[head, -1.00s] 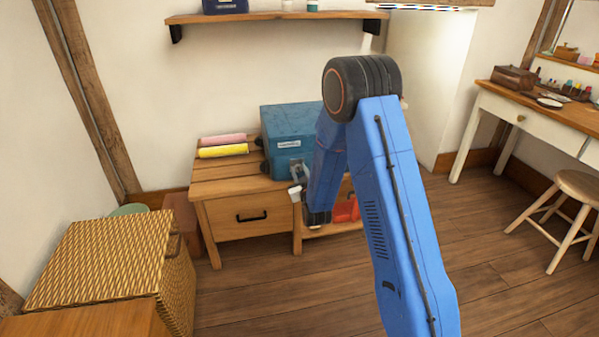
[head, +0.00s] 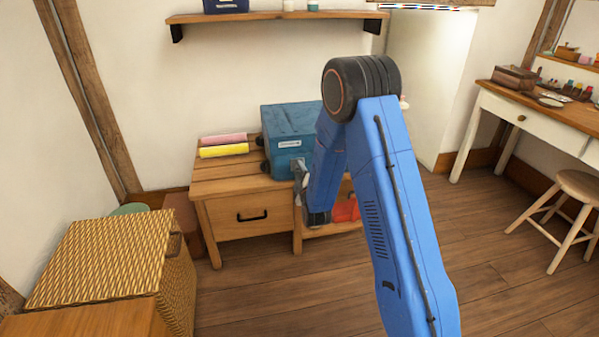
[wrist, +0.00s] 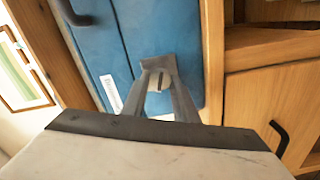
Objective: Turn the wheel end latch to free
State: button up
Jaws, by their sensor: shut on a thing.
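A blue case (head: 290,120) with dark wheels on its left end lies on the wooden bench (head: 225,182). In the wrist view its blue face (wrist: 128,45) fills the upper middle, with a seam and a white label. A grey metal latch (wrist: 158,63) is mounted on this face. My gripper (wrist: 158,82) has its two grey fingers shut on the latch's small turning piece between the tips. In the head view my gripper (head: 299,172) is at the case's front, partly hidden by my forearm. The exact latch angle is unclear.
A pink roll (head: 223,139) and a yellow roll (head: 223,151) lie left of the case. A wicker basket (head: 100,255) stands at front left. A shelf (head: 275,15) is above. A stool (head: 575,190) stands at the right; the middle floor is clear.

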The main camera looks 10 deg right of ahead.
jog(key=shift+f+n, duration=0.1)
jog(key=shift+n, duration=1.8)
jog(key=o, duration=1)
